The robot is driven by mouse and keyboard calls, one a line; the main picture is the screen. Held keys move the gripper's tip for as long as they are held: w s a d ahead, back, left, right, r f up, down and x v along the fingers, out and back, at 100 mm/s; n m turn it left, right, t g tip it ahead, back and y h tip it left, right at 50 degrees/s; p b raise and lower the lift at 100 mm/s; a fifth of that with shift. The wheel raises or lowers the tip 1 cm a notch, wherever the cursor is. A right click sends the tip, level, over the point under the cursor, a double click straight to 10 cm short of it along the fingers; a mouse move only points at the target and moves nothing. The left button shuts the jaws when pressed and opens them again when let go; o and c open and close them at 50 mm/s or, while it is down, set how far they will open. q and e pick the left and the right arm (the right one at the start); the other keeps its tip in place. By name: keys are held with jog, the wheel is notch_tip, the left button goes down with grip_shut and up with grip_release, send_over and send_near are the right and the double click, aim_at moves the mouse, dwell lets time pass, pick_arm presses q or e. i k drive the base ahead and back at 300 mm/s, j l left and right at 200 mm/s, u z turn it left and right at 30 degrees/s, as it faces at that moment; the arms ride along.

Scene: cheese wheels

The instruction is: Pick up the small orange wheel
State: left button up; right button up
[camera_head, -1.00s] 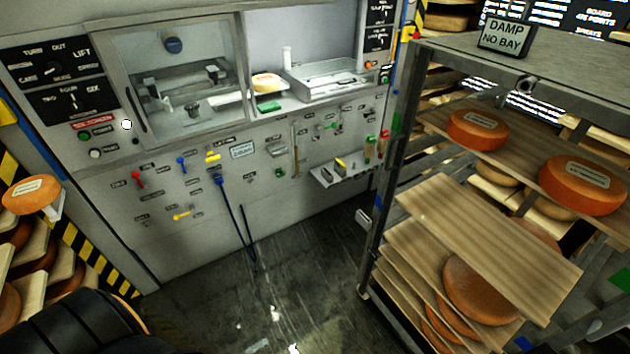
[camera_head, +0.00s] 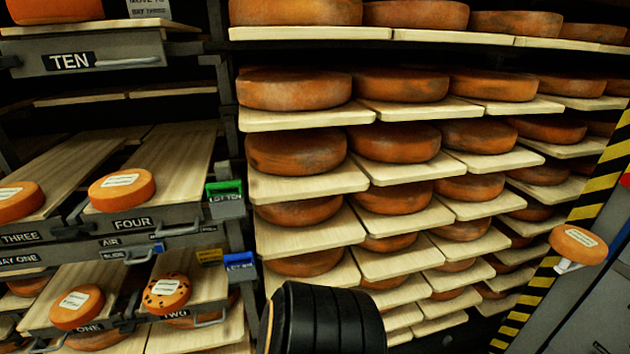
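Several small orange wheels with white labels show. One wheel (camera_head: 122,189) lies at the front of the board marked FOUR, and another wheel (camera_head: 18,201) lies on the board marked THREE, cut by the left edge. Below them are a plain wheel (camera_head: 77,306) at ONE and a dark-spotted wheel (camera_head: 167,292) at TWO. A further small orange wheel (camera_head: 578,244) sits on a white bracket by the striped post at the right. I cannot tell which one the task names. Neither gripper is in view.
A rack (camera_head: 250,122) holds rows of large brown-orange wheels on pale boards. A yellow-black striped post (camera_head: 556,258) stands right of it. A black ribbed part, probably mine, covers the bottom middle. A TEN drawer (camera_head: 110,57) is at upper left.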

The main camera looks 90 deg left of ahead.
aim_at(168, 293)
jog(key=u, duration=4.05)
jog(key=i+j, duration=0.1)
jog(key=j, duration=0.3)
jog(key=i+j+z, duration=0.1)
jog(key=j, duration=0.3)
jog(key=i+j, duration=0.1)
jog(key=j, duration=0.3)
jog(key=i+j+z, duration=0.1)
jog(key=j, duration=0.3)
